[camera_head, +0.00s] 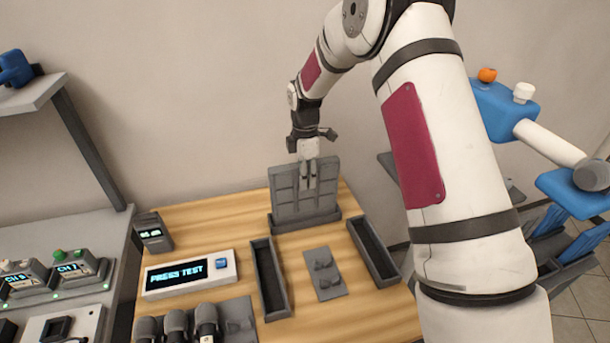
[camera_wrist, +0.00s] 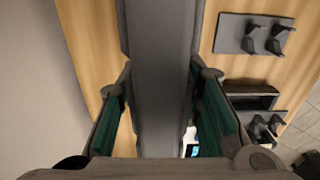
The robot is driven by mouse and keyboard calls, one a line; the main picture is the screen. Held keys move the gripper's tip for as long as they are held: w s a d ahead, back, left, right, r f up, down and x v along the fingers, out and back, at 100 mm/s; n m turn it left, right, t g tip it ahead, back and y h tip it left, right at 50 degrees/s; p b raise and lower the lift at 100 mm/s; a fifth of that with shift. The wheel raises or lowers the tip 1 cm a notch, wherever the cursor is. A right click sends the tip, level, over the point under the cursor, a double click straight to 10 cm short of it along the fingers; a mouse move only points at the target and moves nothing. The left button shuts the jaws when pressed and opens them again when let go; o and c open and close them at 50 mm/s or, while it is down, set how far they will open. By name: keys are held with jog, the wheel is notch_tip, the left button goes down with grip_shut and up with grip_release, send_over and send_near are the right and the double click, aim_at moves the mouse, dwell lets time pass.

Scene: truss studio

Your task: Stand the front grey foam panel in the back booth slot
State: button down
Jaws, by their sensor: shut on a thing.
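The grey foam panel (camera_head: 288,190) stands upright at the back of the wooden table, with a ribbed face. Its lower edge meets the long grey back booth slot (camera_head: 305,222); I cannot tell how deep it sits. My gripper (camera_head: 308,178) points down over the panel's top edge and is shut on it. In the wrist view the panel (camera_wrist: 160,70) runs between my two green-padded fingers, so my gripper (camera_wrist: 162,105) holds it from both sides. The slot's inside is hidden.
Two empty grey side slots lie on the table, one at left (camera_head: 270,279) and one at right (camera_head: 374,250). Between them is a small clip plate (camera_head: 325,273). A PRESS TEST box (camera_head: 190,273), a small display (camera_head: 153,231) and several microphones (camera_head: 190,322) stand at left.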

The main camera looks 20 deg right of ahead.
jog(key=shift+f, duration=0.6)
dwell(0.6)
jog(key=c, duration=1.4)
grip_release()
jog(key=shift+r, duration=0.1)
jog(key=shift+r+p, duration=0.3)
jog(key=shift+r, duration=5.1)
